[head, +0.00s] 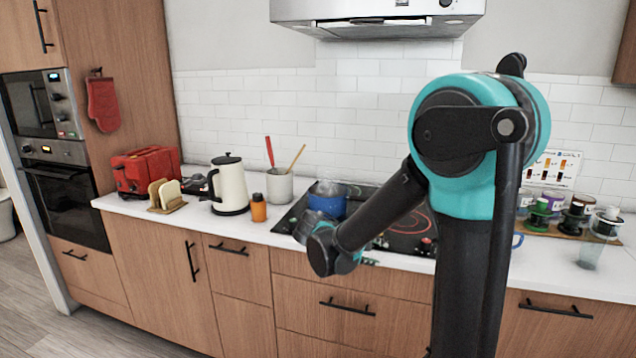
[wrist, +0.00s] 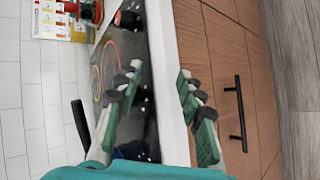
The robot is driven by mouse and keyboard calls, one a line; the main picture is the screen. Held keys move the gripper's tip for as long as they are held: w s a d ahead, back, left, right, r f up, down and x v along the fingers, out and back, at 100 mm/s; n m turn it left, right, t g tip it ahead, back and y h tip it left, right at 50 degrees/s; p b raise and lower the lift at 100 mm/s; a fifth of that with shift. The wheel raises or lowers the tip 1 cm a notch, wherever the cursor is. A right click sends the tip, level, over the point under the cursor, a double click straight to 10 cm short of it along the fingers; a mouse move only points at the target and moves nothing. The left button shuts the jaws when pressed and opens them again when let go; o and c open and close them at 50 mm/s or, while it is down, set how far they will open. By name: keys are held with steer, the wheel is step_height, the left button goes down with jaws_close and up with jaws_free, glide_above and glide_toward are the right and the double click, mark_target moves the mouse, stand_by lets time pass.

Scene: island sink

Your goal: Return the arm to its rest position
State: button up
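My arm reaches out over the front of the counter, in front of the cooktop, with its elbow raised at the right of the head view. In the wrist view my gripper (wrist: 160,70) is open, its two green-padded fingers well apart. Nothing is between them but the view of the white counter edge and cooktop beyond. In the head view the gripper's end is largely hidden behind my wrist, with a little green showing near the counter's front edge.
A blue pot (head: 327,203) stands on the black cooktop (head: 408,243), close behind my wrist. A white kettle (head: 228,186), an orange bottle (head: 259,208) and a red toaster (head: 147,168) stand left. Jars (head: 578,211) stand right. Drawers with a black handle (wrist: 238,113) lie below the counter.

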steer(key=s+d+f+m+y, duration=0.1)
steer(key=s+f+m+y, duration=0.2)
steer(key=s+f, duration=0.3)
steer(key=s+d+f+m+g+y, duration=0.1)
steer(key=s+f+m+y, duration=0.3)
steer(key=s, duration=0.8)
step_height(320, 180, down, 2)
steer(key=d+y, duration=0.1)
steer(key=y, duration=0.1)
steer(key=shift+s+g+y, duration=0.25)
steer(key=shift+g+y, duration=0.05)
